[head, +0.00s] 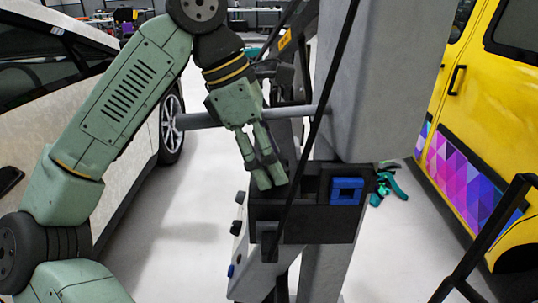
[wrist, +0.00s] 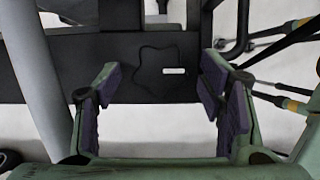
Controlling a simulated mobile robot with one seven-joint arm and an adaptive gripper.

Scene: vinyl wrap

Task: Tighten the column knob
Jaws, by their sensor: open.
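A black lobed knob (wrist: 152,72) shows in the wrist view on a dark panel (wrist: 90,62), with a short white mark (wrist: 174,70) at its right side. The knob is nearly as dark as the panel, so mainly its outline shows. My gripper (wrist: 162,78) is open and empty, with one purple-padded finger to the left of the knob and one to the right, both apart from it in the picture. In the head view my gripper (head: 266,178) points down beside the black tray on the grey column (head: 385,80). I cannot make out the lobed knob in the head view.
The black tray (head: 305,222) holds a blue block-like item (head: 346,190). A grey crossbar (head: 205,119) passes behind my gripper. Teal-handled tools (head: 390,185) are right of the tray. A white car (head: 50,100) stands left, a yellow van (head: 480,120) right. Floor (head: 190,215) is clear at left.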

